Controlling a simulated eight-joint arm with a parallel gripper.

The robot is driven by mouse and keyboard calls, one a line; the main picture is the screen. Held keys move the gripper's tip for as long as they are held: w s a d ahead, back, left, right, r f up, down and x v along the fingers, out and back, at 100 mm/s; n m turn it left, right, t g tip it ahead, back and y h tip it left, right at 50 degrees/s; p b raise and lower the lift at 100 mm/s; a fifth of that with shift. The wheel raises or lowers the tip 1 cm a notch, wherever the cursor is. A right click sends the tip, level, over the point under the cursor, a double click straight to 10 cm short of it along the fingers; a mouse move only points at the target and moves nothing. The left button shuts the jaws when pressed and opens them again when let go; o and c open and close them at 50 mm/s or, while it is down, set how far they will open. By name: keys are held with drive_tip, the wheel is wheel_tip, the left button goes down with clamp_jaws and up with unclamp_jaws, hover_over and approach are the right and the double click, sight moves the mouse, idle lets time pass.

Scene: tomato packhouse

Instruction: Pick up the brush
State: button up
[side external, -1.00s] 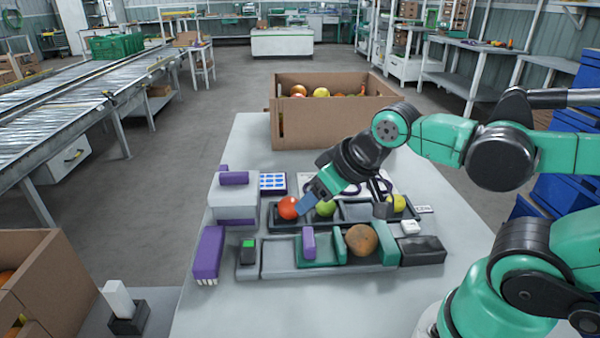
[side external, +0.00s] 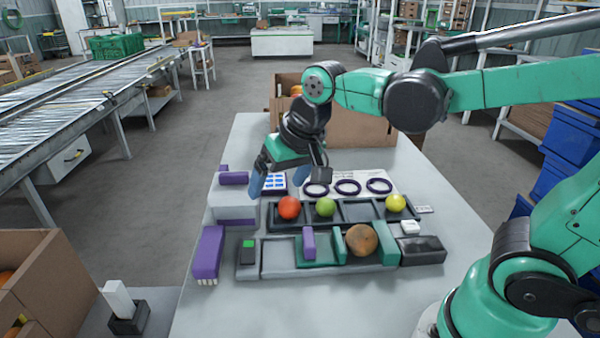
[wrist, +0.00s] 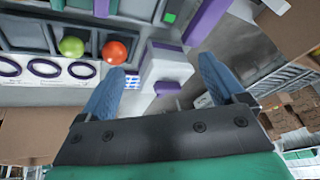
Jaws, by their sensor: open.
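The brush (side external: 208,252) is a purple block with pale bristles at its near end. It lies at the left front of the table, left of the dark trays. In the wrist view a purple bar at the top edge (wrist: 206,20) appears to be the brush, partly cut off by the frame. My gripper (side external: 277,186) is open and empty, pointing down above the back left of the table. It is behind the brush and to its right, well apart from it. In the wrist view, its two blue fingers (wrist: 160,68) are spread apart.
A white and purple box (side external: 234,214) with a purple piece (side external: 233,178) stands behind the brush. Dark trays (side external: 355,212) hold a red, a green and a yellow tomato. A large brown-orange fruit (side external: 361,240) sits in front. A cardboard box (side external: 345,130) stands at the back.

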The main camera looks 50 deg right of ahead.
drive_tip(key=w+a+f+m+g, duration=0.2)
drive_tip(key=w+a+m, duration=0.15)
drive_tip(key=w, duration=0.25)
drive_tip(key=m+g, duration=0.3)
hover_over(209, 245)
drive_tip(key=shift+n, duration=0.25)
wheel_tip(209, 245, down, 6)
drive_tip(key=shift+d+f, duration=0.1)
drive_tip(key=shift+f, duration=3.1)
clamp_jaws()
drive_tip(key=shift+r, duration=0.15)
wheel_tip(209, 245, up, 20)
